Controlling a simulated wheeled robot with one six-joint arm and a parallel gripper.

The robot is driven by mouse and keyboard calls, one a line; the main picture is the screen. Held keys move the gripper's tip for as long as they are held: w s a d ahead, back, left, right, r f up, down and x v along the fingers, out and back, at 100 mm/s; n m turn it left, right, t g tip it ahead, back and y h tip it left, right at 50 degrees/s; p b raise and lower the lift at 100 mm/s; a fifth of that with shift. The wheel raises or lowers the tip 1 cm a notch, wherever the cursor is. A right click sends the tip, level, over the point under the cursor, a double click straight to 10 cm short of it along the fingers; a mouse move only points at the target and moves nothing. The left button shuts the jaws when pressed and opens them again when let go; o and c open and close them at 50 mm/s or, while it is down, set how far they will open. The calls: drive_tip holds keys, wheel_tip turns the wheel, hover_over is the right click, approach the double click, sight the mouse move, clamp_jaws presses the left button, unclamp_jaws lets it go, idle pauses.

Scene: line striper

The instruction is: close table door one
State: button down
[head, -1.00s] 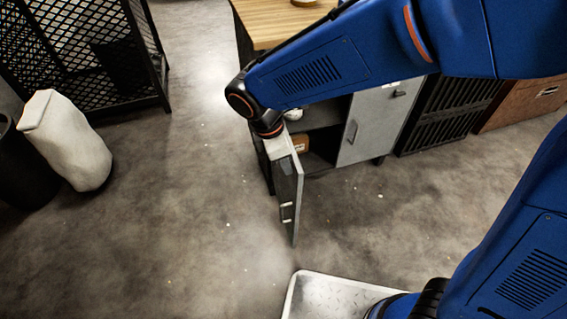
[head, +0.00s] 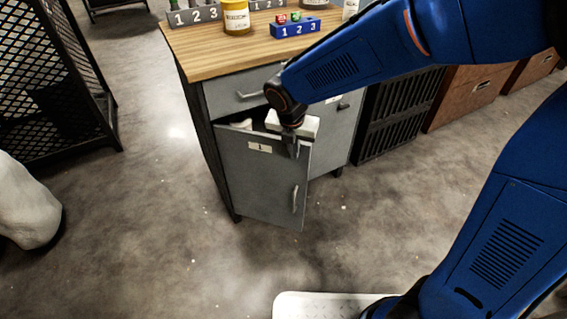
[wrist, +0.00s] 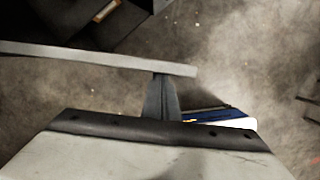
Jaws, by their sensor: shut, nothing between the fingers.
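Door one (head: 255,185) is a grey cabinet door with a small "1" label and a bar handle (head: 295,198) near its right edge. It is hinged on the left and stands partly open, with a dark gap above its top edge. My gripper (head: 291,150) is shut and empty, pointing down at the door's upper right corner, on its outer side. In the wrist view, the door's top edge (wrist: 100,57) runs as a pale strip just beyond the shut fingers (wrist: 160,97). They look very close to it or touching; I cannot tell which.
The wooden worktop (head: 225,58) above holds a yellow jar (head: 236,17) and a blue numbered block (head: 295,28). A grey drawer (head: 240,92) sits above the door. A black slatted crate (head: 395,118) stands to the right. The floor in front is clear.

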drive_tip(key=w, duration=1.5)
drive_tip(key=shift+d, duration=0.3)
